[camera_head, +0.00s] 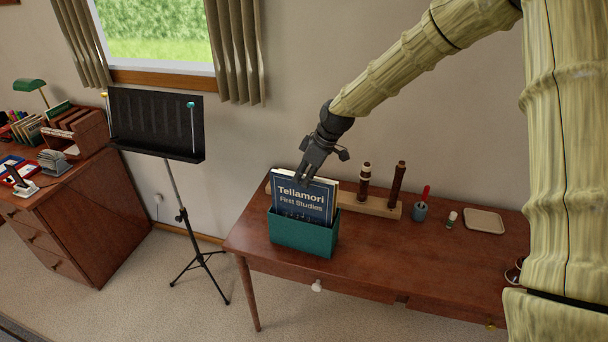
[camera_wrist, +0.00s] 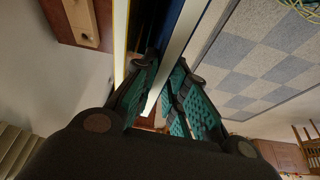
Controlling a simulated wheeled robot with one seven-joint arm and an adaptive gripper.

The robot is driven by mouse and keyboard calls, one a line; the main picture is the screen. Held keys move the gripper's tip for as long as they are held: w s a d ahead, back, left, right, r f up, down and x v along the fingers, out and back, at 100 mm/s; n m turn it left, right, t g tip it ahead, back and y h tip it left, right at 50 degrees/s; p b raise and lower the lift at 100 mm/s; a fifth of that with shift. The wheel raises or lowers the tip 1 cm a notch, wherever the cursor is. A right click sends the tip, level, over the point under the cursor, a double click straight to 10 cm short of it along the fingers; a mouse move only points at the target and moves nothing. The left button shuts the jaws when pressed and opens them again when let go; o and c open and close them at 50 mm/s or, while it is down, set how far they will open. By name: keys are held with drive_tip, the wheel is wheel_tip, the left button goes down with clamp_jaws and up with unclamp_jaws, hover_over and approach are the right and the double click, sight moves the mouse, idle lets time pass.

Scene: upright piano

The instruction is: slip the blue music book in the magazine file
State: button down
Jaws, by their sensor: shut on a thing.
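The blue music book (camera_head: 304,197), titled "Tellamori First Studies", stands nearly upright with its lower part behind the front wall of the green magazine file (camera_head: 302,237). The file stands on the brown table, and its inside and the book's bottom edge are hidden. My gripper (camera_head: 305,178) comes from above and is shut on the book's top edge. In the wrist view, the book (camera_wrist: 190,28) shows as blue and pale strips running between the teal-padded fingers. A pale edge shows behind the book's right side; I cannot tell whether it is a separate book.
A wooden stand (camera_head: 371,205) with upright dark recorder-like pieces is close behind and right of the file. A blue-grey cup (camera_head: 419,212), a small bottle (camera_head: 451,219) and a pale tray (camera_head: 484,221) lie farther right. A black music stand (camera_head: 158,122) is left of the table.

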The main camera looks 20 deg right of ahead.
drive_tip(key=shift+f+b, duration=0.6)
drive_tip(key=shift+f, duration=1)
drive_tip(key=c, duration=1.4)
unclamp_jaws()
drive_tip(key=shift+o, duration=0.2)
drive_tip(key=shift+r, duration=0.1)
drive_tip(key=v, duration=1.1)
drive_tip(key=shift+s+d+r, duration=0.1)
drive_tip(key=shift+d+r, duration=0.1)
drive_tip(key=shift+r, duration=0.15)
drive_tip(key=shift+a, duration=0.1)
